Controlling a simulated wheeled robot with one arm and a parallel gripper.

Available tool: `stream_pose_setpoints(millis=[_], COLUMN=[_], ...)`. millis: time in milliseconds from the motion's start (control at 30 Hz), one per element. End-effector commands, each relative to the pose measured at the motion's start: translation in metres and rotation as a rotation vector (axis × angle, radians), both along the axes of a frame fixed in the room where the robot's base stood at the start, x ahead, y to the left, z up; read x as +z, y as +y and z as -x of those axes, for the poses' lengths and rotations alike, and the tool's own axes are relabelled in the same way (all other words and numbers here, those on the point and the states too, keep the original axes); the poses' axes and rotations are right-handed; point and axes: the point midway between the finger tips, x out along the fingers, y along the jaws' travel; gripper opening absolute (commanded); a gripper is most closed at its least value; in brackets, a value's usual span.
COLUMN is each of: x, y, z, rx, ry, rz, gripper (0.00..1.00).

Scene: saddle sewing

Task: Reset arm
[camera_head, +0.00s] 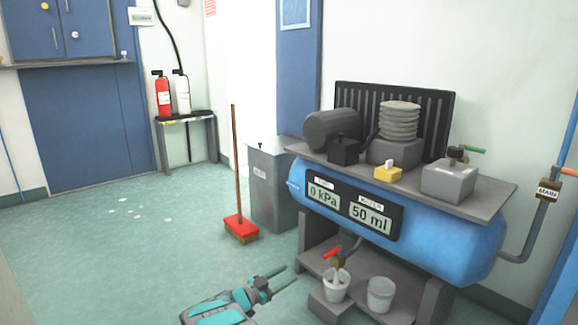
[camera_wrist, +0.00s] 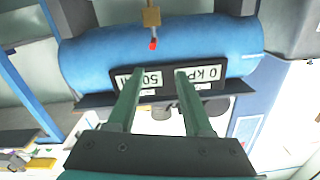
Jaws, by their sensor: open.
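My gripper (camera_head: 280,277) is at the bottom middle of the head view, left of the blue compressor tank (camera_head: 440,240). Its two fingers are apart with nothing between them. In the wrist view my gripper (camera_wrist: 160,72) points at the tank (camera_wrist: 100,50), which appears upside down. The display panel (camera_head: 347,212) on the tank reads 0 kPa and 50 ml. A red-handled drain valve (camera_head: 333,253) is under the tank, above a white cup (camera_head: 336,288). A second white cup (camera_head: 381,295) stands to its right.
A red broom (camera_head: 240,226) stands beside a grey bin (camera_head: 270,190) behind my gripper. Red (camera_head: 163,97) and white (camera_head: 182,95) extinguishers stand on a small rack at the back. A yellow switch box (camera_head: 388,172) sits on the compressor top.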

Motion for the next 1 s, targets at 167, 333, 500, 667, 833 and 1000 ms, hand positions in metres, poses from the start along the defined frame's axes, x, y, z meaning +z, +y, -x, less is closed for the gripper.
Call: stream_pose_setpoints(millis=[167, 333, 500, 667, 833, 1000], x=[0.012, 0.027, 0.048, 0.081, 0.129, 0.175], y=[0.004, 0.013, 0.024, 0.042, 0.066, 0.086], z=[-0.013, -0.028, -0.046, -0.063, -0.072, -0.061], rx=[0.050, 0.123, 0.219, 0.360, 0.552, 0.735], ry=[0.007, 0.018, 0.031, 0.059, 0.106, 0.174], rz=[-0.037, -0.085, -0.147, -0.229, -0.326, -0.401], gripper=[0.51, 0.51, 0.51, 0.51, 0.51, 0.51])
